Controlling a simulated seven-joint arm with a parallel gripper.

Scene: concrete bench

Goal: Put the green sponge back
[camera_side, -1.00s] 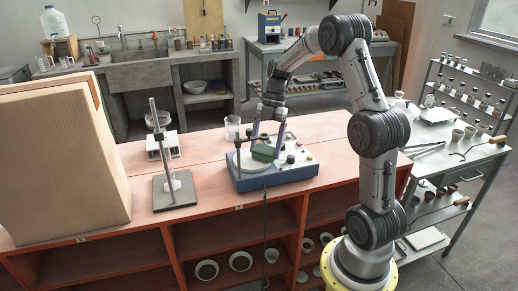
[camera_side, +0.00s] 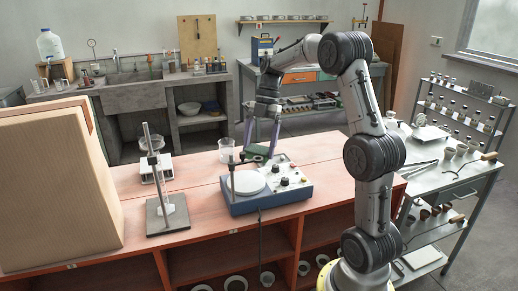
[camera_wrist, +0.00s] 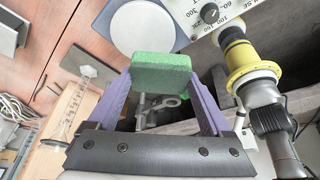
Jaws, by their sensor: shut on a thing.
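My gripper (camera_side: 260,147) is shut on the green sponge (camera_side: 256,153) and holds it in the air above the blue stirrer-hotplate (camera_side: 270,201). In the wrist view the sponge (camera_wrist: 160,72) sits crosswise between the purple finger tips, its broad green face toward the camera. The hotplate's round white top (camera_side: 246,183) is bare in the side view. In the wrist view the white top (camera_wrist: 142,25) shows beyond the sponge, partly covered by it.
A rod stand (camera_side: 168,216) and a white-topped device (camera_side: 157,169) are to the left, and a large tan box (camera_side: 60,190) fills the far left. The red bench top (camera_side: 205,200) is bare between.

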